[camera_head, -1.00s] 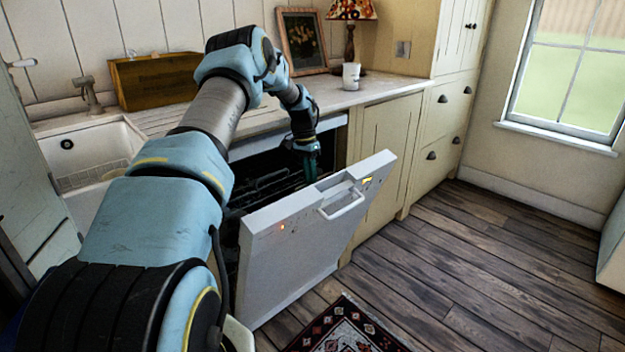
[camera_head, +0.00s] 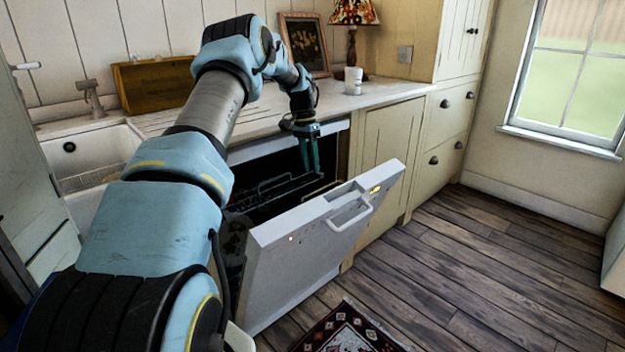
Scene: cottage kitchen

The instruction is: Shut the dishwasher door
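The dishwasher door (camera_head: 310,262) is a white panel with a handle (camera_head: 350,214) near its top edge. It is partly open and leans outward from the dishwasher (camera_head: 275,180) under the counter. Small lights glow on the door's top edge and front. My gripper (camera_head: 312,168) points down at the dishwasher opening, on the inner side of the door, behind its top edge. Its two teal fingers look apart, with nothing between them. It appears clear of the door. My arm hides the left part of the opening.
The counter (camera_head: 390,89) above holds a white mug (camera_head: 353,81), a lamp (camera_head: 352,40), a framed picture (camera_head: 305,45) and a wooden box (camera_head: 152,84). A sink (camera_head: 95,155) is at the left. A patterned rug (camera_head: 345,332) lies before the door. The wooden floor (camera_head: 480,260) at right is clear.

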